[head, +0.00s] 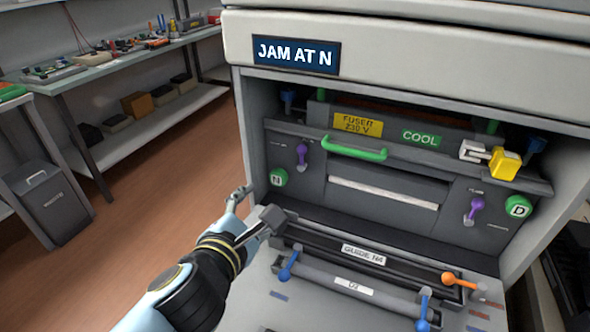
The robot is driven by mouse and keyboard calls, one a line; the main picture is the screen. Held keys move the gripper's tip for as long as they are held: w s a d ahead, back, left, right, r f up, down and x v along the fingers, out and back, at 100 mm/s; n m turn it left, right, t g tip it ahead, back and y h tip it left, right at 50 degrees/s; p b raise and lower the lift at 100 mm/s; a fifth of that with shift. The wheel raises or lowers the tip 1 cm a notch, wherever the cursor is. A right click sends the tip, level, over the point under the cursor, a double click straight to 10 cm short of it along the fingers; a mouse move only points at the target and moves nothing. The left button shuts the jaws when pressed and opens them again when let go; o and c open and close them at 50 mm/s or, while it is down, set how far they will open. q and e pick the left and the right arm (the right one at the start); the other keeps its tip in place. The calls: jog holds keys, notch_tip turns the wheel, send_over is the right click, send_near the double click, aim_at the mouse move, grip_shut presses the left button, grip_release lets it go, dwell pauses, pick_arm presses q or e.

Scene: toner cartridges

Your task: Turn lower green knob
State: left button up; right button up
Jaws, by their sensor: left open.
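A green knob marked N (278,178) sits low on the left of the printer's inner panel. A second green knob, marked D (518,207), sits on the right side. My left gripper (256,207) is open and empty, just below and left of the N knob; I see no contact with it. A green bar handle (354,150) crosses the fuser unit above, next to a yellow fuser label (358,124) and a green COOL label (420,138). A display (296,55) reads JAM AT N. My right gripper is not in view.
Purple levers (302,155) and (476,207) flank the panel. A yellow part (504,163) juts out at right. Below are a dark guide (380,262), an orange lever (460,281) and blue levers (289,263). Shelves (130,65) and a grey bin (47,202) stand left, with open floor between.

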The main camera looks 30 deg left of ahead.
aim_at(277, 180)
pick_arm(q)
jog(key=shift+w+f, duration=0.1)
jog(key=shift+w, duration=0.2)
jog(key=b+x, duration=0.1)
jog(key=x, duration=0.9)
jog(key=shift+w+a, duration=0.1)
jog(key=shift+w, duration=0.05)
jog(key=shift+c, duration=0.4)
jog(key=c, duration=0.8)
jog(key=shift+m+y+b, duration=0.3)
jog(key=shift+m+b, duration=0.15)
jog(key=shift+m, duration=0.05)
jog(key=o, duration=0.9)
